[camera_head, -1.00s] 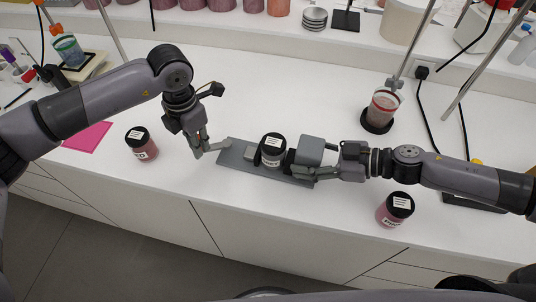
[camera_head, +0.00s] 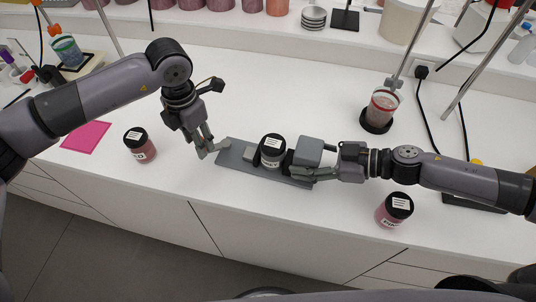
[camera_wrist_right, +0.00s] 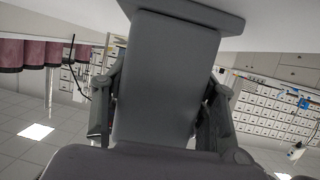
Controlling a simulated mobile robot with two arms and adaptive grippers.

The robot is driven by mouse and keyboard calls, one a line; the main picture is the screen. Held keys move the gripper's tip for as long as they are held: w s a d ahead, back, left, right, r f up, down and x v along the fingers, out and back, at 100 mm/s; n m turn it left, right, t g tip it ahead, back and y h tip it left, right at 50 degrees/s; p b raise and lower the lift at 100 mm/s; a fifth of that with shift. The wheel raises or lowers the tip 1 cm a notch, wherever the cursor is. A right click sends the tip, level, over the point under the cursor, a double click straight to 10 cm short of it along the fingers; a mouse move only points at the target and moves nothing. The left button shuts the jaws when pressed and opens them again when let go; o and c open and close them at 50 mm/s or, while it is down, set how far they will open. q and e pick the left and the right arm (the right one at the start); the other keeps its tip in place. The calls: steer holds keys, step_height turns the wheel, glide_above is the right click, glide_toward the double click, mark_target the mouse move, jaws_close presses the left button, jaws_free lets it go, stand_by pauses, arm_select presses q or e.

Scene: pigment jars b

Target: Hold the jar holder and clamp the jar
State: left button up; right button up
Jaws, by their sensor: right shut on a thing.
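The jar holder (camera_head: 235,163) is a grey plate with a small block (camera_head: 250,154) and a larger grey sliding block (camera_head: 309,151). A jar (camera_head: 272,151) with a black lid and white label stands upright on the plate between the two blocks. My right gripper (camera_head: 314,174) is shut on the larger block from the right. In the right wrist view that grey block (camera_wrist_right: 165,75) fills the space between the fingers. My left gripper (camera_head: 213,150) is at the plate's left end, fingertips at or touching its edge. I cannot tell whether its fingers grip the plate.
A pink jar (camera_head: 140,147) stands left of the holder, near a pink mat (camera_head: 86,137). Another pink jar (camera_head: 394,211) stands at the front right, below my right arm. A stand with a beaker (camera_head: 382,105) is behind. The counter's middle back is clear.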

steer(key=shift+w, duration=0.15)
arm_select(q)
step_height(320, 180, up, 11)
steer(key=shift+f, duration=0.15)
arm_select(e)
steer(key=o, duration=1.7)
steer(key=v, duration=1.2)
